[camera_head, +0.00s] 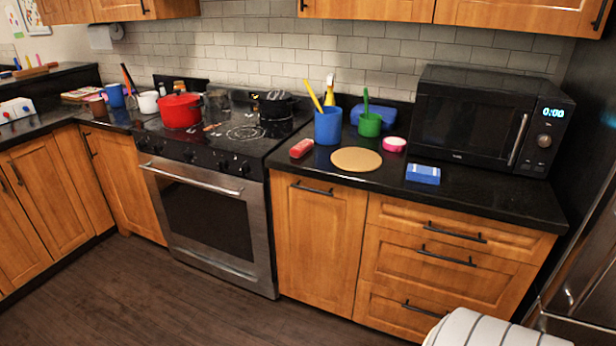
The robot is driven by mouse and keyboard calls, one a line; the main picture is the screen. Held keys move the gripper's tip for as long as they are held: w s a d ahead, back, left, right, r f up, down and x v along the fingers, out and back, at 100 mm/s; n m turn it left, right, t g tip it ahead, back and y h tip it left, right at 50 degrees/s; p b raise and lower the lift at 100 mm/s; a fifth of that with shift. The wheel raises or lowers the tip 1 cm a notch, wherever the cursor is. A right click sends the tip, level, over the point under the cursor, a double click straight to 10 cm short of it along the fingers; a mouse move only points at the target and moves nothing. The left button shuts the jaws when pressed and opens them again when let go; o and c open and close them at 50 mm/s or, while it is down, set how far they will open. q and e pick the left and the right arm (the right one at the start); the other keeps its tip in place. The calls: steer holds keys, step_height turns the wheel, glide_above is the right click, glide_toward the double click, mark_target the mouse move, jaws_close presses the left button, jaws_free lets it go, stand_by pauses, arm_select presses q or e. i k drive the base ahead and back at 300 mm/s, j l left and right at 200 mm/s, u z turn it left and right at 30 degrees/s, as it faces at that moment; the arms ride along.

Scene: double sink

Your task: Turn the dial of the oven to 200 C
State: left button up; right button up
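The oven (213,222) stands left of the middle, set between wooden cabinets. Its silver door is shut, with a long horizontal handle (190,179) along the top. Several dark dials (190,155) sit in a row on the black front panel above the door. Their markings are too small to read, and I cannot tell which one sets the oven temperature. Neither of my grippers can be made out. A striped white and grey rounded shape (492,330) shows at the bottom right, and I cannot tell what it is.
A red pot (181,110) and a black pot (274,104) stand on the cooktop. The counter to the right holds a blue cup (328,126), a green cup (370,125), a blue sponge (423,174) and a microwave (478,122). The floor (150,300) before the oven is clear.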

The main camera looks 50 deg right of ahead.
mark_target(187, 155)
steer(key=i+z, duration=0.25)
steer(key=z, duration=0.2)
steer(key=i+j+z, duration=0.1)
steer(key=z, duration=0.35)
steer(key=i+j+z, duration=0.25)
steer(key=z, duration=0.2)
steer(key=i+j+z, duration=0.2)
steer(key=z, duration=0.25)
